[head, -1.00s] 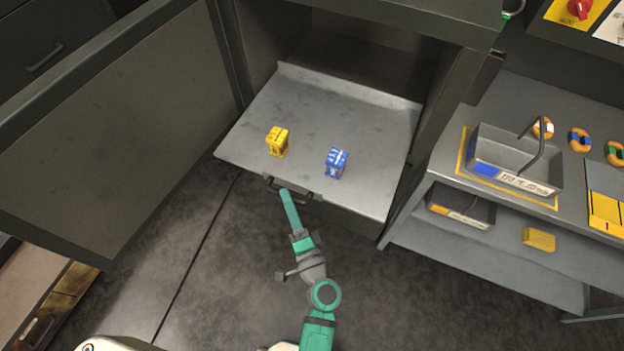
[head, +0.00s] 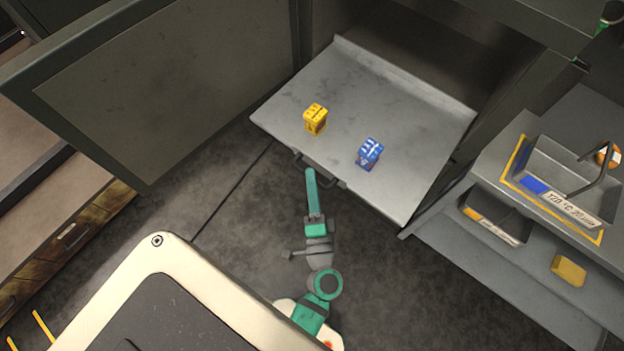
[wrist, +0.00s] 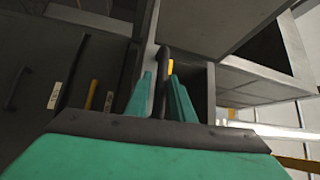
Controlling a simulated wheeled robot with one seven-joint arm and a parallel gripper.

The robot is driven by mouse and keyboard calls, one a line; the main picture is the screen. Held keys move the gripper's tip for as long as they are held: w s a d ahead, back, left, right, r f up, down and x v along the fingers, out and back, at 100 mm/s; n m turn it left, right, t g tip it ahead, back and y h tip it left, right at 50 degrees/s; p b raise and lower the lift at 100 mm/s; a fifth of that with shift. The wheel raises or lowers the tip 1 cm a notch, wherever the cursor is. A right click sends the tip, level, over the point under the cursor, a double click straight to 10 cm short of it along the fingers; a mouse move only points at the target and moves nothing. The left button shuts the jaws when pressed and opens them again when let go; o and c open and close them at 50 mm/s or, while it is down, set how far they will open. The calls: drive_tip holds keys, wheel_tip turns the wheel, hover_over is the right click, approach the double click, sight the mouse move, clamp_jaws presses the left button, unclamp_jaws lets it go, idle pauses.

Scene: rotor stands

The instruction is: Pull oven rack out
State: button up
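The oven rack (head: 300,105) is a flat grey metal tray that stands well out of the dark oven (head: 415,50). Its dark bar handle (head: 328,179) is on the front edge. My gripper (head: 310,173) is at the left part of this handle. In the wrist view the handle bar (wrist: 163,72) passes between the two teal fingers (wrist: 161,98), which close around it; the exact contact is hard to see. A yellow box (head: 315,119) and a blue box (head: 369,153) stand upright on the rack.
The oven door (head: 165,75) stands open at the left. A grey shelf unit (head: 455,215) with a metal basket (head: 560,185) and a yellow block (head: 568,270) stands close at the right. A wooden drawer unit (head: 70,235) is at the lower left. Floor before the rack is clear.

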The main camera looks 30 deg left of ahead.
drive_tip(key=v, duration=1.1)
drive_tip(key=shift+a, duration=0.1)
idle(0.5)
